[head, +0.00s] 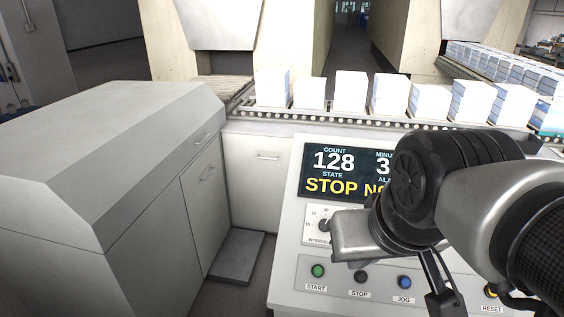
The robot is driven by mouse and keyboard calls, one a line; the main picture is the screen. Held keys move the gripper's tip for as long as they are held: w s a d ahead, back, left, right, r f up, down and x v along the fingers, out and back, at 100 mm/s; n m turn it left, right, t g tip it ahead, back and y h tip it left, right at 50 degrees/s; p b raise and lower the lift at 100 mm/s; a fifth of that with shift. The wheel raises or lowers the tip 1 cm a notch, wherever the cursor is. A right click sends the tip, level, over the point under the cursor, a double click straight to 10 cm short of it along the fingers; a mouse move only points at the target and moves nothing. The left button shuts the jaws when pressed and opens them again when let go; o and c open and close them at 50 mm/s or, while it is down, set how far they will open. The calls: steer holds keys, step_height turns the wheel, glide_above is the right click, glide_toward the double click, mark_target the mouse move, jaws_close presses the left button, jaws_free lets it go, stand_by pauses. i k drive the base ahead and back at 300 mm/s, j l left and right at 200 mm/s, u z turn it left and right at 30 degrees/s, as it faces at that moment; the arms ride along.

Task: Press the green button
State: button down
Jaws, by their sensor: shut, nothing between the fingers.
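The green button (317,271) is on the lower strip of the sloped control panel, above a label reading START. It is in full view, with nothing touching it. My gripper (440,298) is over the panel's lower right part, to the right of the green button and apart from it. Its dark fingers are shut and empty, showing near the blue button.
A black STOP button (361,277), a blue JOG button (404,282) and a yellow RESET button (492,292) share the row. A dial (325,225) sits above. A grey cabinet (110,190) stands left. White stacks (350,92) line the conveyor (330,117) behind.

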mark_target(318, 270)
steer(key=k+z, duration=0.25)
steer(key=z, duration=0.2)
steer(key=k+l+z, duration=0.25)
steer(key=z, duration=0.25)
